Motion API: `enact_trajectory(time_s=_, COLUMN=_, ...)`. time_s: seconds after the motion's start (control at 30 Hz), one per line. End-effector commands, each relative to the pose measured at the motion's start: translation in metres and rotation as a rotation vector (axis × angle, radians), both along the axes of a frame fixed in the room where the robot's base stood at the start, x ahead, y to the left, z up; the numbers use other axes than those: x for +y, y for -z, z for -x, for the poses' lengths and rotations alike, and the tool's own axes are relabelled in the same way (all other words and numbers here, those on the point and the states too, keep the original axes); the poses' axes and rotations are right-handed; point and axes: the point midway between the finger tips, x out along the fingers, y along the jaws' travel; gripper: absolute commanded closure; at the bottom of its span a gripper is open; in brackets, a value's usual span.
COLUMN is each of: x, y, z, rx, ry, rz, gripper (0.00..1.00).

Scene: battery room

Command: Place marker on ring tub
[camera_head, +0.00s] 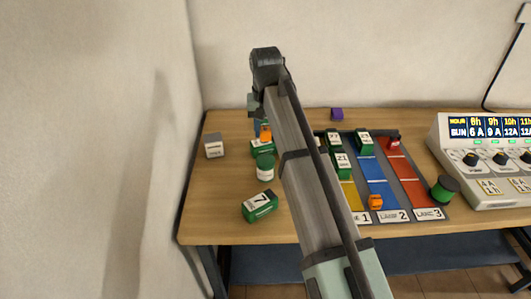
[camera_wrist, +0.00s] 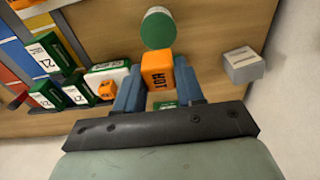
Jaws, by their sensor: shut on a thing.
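The orange marker (camera_wrist: 158,72), a block lettered HOT, is between the two blue fingers of my gripper (camera_wrist: 160,84), which is shut on it. In the head view the marker (camera_head: 265,132) shows just below my gripper (camera_head: 260,124), partly hidden by my arm. The ring tub, a round green-and-white tub (camera_head: 265,166), stands on the table, nearer the front edge than the marker. Its round green top shows in the wrist view (camera_wrist: 158,28), beyond the fingertips. The marker appears apart from the tub; its height is hard to tell.
A grey box (camera_head: 214,146) stands at the left by the wall. A green box (camera_head: 260,205) lies in front of the tub. Coloured lanes with green boxes (camera_head: 344,166) and an orange block (camera_head: 376,202) are at the right. A control console (camera_head: 485,160) stands farther right.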

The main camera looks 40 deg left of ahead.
Motion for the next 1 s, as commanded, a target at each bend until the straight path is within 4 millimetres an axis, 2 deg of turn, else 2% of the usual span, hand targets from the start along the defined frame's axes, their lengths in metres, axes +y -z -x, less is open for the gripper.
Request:
enact_trajectory(time_s=0.2, x=-0.001, y=0.036, z=0.001, rx=0.001, ry=0.002, rz=0.001, gripper=0.91)
enact_trajectory(time_s=0.43, x=-0.001, y=0.052, z=0.000, rx=0.000, ry=0.003, rz=0.001, gripper=0.91)
enact_trajectory(time_s=0.63, x=-0.001, y=0.076, z=0.001, rx=0.000, ry=0.003, rz=0.001, gripper=0.91)
enact_trajectory(time_s=1.0, x=0.000, y=0.081, z=0.000, rx=-0.001, ry=0.003, rz=-0.001, gripper=0.91)
